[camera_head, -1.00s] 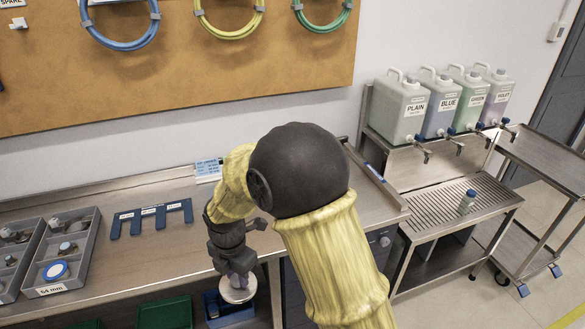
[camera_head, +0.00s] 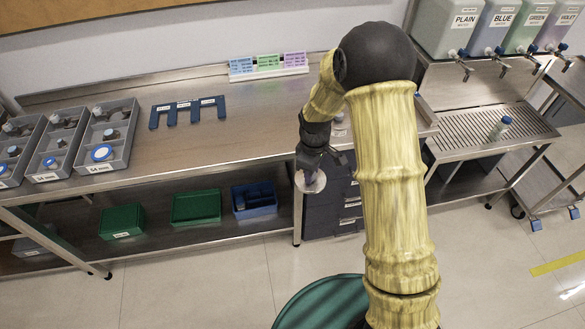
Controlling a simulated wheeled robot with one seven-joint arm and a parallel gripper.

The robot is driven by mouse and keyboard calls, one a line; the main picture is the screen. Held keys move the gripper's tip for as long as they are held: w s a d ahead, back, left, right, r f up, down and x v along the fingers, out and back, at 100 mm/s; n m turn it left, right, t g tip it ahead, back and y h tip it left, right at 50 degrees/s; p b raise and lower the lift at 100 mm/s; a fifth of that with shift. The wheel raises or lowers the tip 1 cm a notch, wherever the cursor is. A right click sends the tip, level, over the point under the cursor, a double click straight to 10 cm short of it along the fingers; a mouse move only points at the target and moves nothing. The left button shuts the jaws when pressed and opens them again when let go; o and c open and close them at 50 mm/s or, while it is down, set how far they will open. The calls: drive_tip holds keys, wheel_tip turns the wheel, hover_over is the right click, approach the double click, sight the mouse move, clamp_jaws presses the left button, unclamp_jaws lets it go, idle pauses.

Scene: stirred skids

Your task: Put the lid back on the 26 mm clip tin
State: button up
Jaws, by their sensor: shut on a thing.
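My gripper (camera_head: 309,172) points down at the front edge of the bench, shut on a round pale disc (camera_head: 318,186) that looks like a lid. The fingers and arm hide part of the disc. The 26 mm clip tin cannot be told apart. The label on the middle tray (camera_head: 44,178) is too small to read surely. My gripper is well to the right of the trays.
A blue slotted rack (camera_head: 188,104) lies on the bench (camera_head: 240,112), with coloured cards (camera_head: 268,64) behind. Green bins (camera_head: 196,207) and a blue bin (camera_head: 254,199) sit on the lower shelf. Bench top between rack and gripper is clear. Water containers (camera_head: 455,22) stand at right.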

drive_tip(key=w+d+f+m, duration=0.2)
drive_tip(key=d+f+m, duration=0.4)
drive_tip(key=d+m, duration=0.5)
drive_tip(key=shift+d+f+m, duration=0.3)
drive_tip(key=shift+f+m, duration=0.05)
drive_tip(key=shift+m, duration=0.55)
drive_tip(key=shift+w, duration=0.1)
